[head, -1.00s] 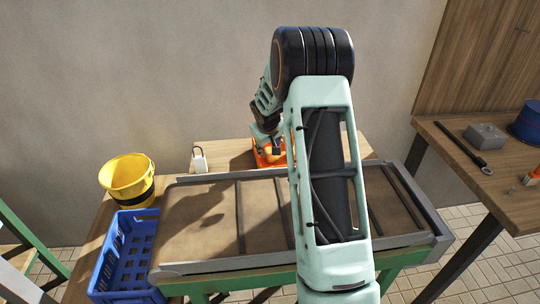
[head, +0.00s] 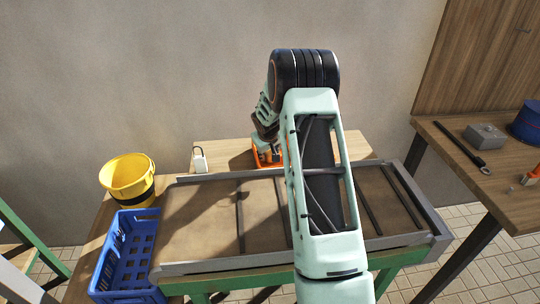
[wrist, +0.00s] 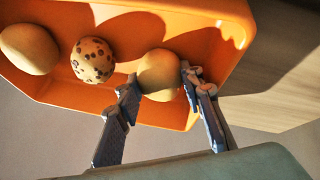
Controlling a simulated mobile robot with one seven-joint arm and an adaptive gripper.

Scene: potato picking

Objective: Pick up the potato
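The potato (wrist: 158,76) is a round, smooth, yellow-brown one. It is the rightmost of three in an orange tray (wrist: 66,92) in the wrist view. My gripper (wrist: 159,84) has its two fingers down at the tray, one on each side of this potato. The left finger meets or overlaps the potato's left edge, and the right finger is very close to its right edge. Whether both fingers press on it cannot be told. In the head view my arm hides most of the orange tray (head: 268,163), and no potato shows there.
A spotted potato (wrist: 93,61) lies just left of the gripper, and a plain potato (wrist: 29,49) lies farther left. The tray wall is near the right finger. A conveyor (head: 195,225), a yellow bucket (head: 127,176) and a blue crate (head: 118,275) stand in front and left.

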